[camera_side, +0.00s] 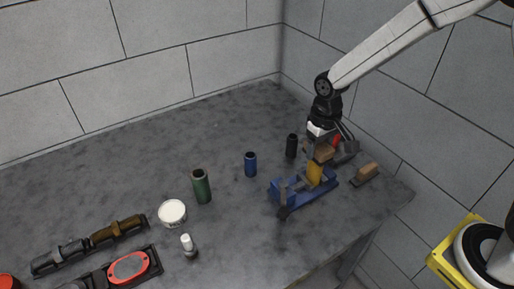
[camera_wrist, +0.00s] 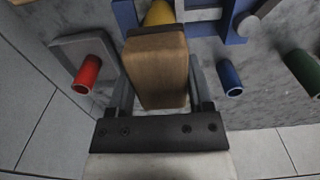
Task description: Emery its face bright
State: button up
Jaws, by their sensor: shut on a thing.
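My gripper (camera_side: 320,143) is shut on a brown wooden block (camera_wrist: 157,70). A dark strip shows along the block's far end in the wrist view. A blue vise (camera_side: 289,195) stands on the bench below my gripper. A yellow piece (camera_side: 315,173) stands upright in the vise; its top is close under the held block in the side view. In the wrist view the yellow piece (camera_wrist: 159,13) shows just past the block's far end. I cannot tell whether block and piece touch. The piece's upper face is hidden by the block.
A second wooden block with a dark base (camera_side: 367,173) lies right of the vise. A red tube (camera_wrist: 88,74) sits in a grey bracket. Black (camera_side: 291,146), blue (camera_side: 250,164) and green (camera_side: 201,186) cylinders stand left. A white tub (camera_side: 172,212) and small bottle (camera_side: 188,246) are nearer.

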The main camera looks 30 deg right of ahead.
aim_at(328, 152)
jog(key=shift+s, duration=1.5)
jog(key=shift+w, duration=0.1)
dwell(0.6)
jog(key=shift+w, duration=2.75)
jog(key=shift+r, duration=0.1)
jog(key=shift+r, duration=2.95)
